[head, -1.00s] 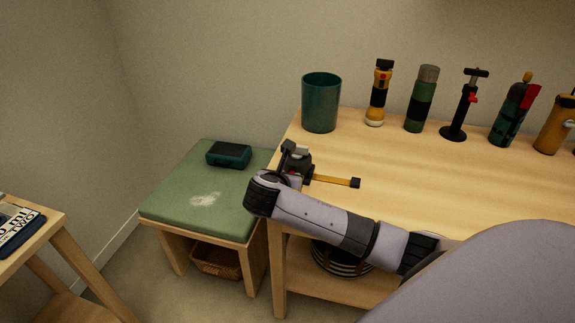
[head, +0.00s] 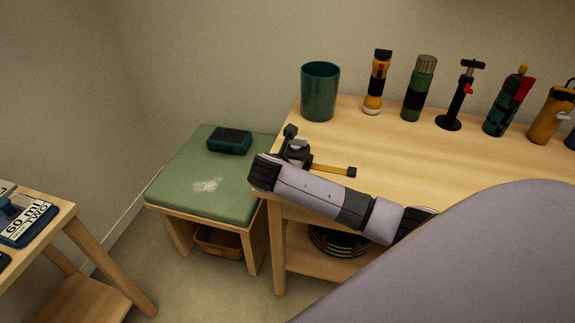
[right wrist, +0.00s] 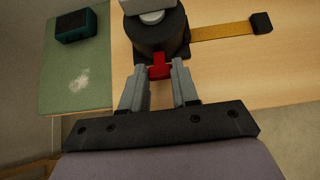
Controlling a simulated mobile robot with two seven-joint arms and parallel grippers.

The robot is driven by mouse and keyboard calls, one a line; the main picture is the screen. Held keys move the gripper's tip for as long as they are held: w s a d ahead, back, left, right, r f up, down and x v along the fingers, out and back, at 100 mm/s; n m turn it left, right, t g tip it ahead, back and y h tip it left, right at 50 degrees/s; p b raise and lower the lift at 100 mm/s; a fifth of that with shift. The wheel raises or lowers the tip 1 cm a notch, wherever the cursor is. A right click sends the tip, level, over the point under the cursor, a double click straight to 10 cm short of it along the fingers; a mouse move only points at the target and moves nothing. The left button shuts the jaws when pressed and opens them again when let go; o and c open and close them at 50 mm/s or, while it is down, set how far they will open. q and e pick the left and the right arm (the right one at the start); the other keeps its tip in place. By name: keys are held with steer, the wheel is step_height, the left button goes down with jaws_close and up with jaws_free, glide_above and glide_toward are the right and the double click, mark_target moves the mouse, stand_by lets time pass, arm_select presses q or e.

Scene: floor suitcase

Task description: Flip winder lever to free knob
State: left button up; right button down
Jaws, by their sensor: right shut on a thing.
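The winder (head: 296,152) is a dark round body with a grey top, at the left end of the wooden table. A dark upright piece (head: 290,131) stands on it. A yellow bar (head: 333,170) with a black end extends from it to the right. In the right wrist view, the winder's dark body (right wrist: 160,38) is straight ahead and a small red lever (right wrist: 159,68) sticks out toward me. In the head view my right forearm hides the fingers and lever. My left gripper is in neither view.
A teal cup (head: 320,92) and several flashlight-like objects stand along the table's back. A green-topped stool (head: 178,190) to the left bears a dark teal box (head: 229,141). A low table (head: 62,222) is at far left.

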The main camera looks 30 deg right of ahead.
steer(key=shift+f, duration=0.1)
steer(key=c, duration=0.8)
jaws_free()
steer(key=shift+c, duration=0.2)
steer(key=shift+s, duration=0.1)
steer(key=shift+s+a+r, duration=0.1)
steer(key=shift+a+r, duration=0.15)
steer(key=shift+r, duration=0.1)
steer(key=v, duration=0.6)
steer(key=shift+p, duration=0.45)
steer(key=shift+s+a, duration=0.1)
steer(key=shift+s, duration=0.05)
